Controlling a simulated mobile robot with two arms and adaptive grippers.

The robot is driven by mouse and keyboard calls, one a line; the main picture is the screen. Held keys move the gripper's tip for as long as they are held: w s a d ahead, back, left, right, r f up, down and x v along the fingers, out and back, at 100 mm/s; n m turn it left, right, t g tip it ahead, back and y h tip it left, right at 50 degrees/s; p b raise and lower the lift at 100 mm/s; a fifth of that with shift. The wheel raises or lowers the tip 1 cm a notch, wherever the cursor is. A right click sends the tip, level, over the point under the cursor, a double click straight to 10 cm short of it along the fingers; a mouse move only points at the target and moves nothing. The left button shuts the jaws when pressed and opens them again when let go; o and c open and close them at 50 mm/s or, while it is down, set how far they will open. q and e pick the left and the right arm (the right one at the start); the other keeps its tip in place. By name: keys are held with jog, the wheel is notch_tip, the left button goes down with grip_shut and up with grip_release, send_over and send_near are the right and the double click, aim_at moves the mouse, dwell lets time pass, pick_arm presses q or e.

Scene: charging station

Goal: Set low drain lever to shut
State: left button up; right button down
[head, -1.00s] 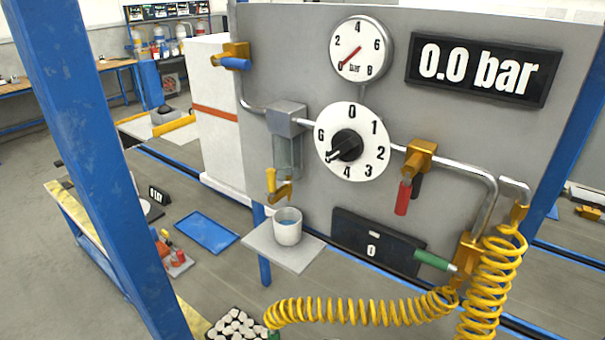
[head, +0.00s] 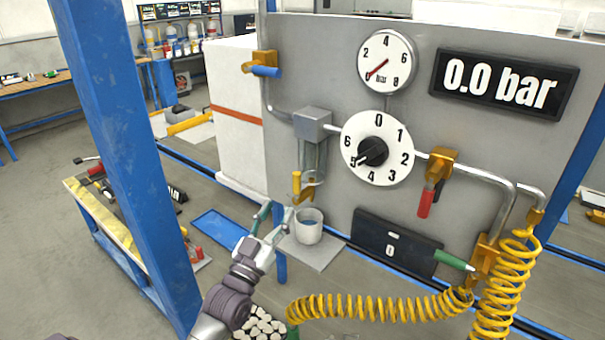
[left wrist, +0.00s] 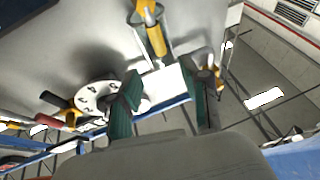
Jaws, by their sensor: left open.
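The low drain lever (head: 296,184) is a yellow handle on a small brass valve under the clear filter bowl (head: 312,155). The handle stands roughly upright, left of the valve body, above a grey cup (head: 309,230). My left gripper (head: 276,216) is open and empty, below and left of the lever and apart from it. In the left wrist view, which looks turned upside down, the yellow lever (left wrist: 156,40) is at top centre, beyond the open green-padded fingers (left wrist: 166,102). My right gripper is not in view.
The cup stands on a grey shelf (head: 322,258) close to my left gripper. A blue-handled valve (head: 264,70), a dial (head: 378,148) and a red-handled valve (head: 434,180) are on the panel. A blue post (head: 125,150) stands left; a yellow coiled hose (head: 375,304) crosses below.

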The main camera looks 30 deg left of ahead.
aim_at(295, 180)
pick_arm(q)
jog(key=p+x, duration=0.3)
jog(key=x, duration=0.7)
jog(key=shift+w+a+r, duration=0.1)
jog(key=shift+w+r, duration=0.05)
jog(key=shift+w, duration=0.35)
grip_shut()
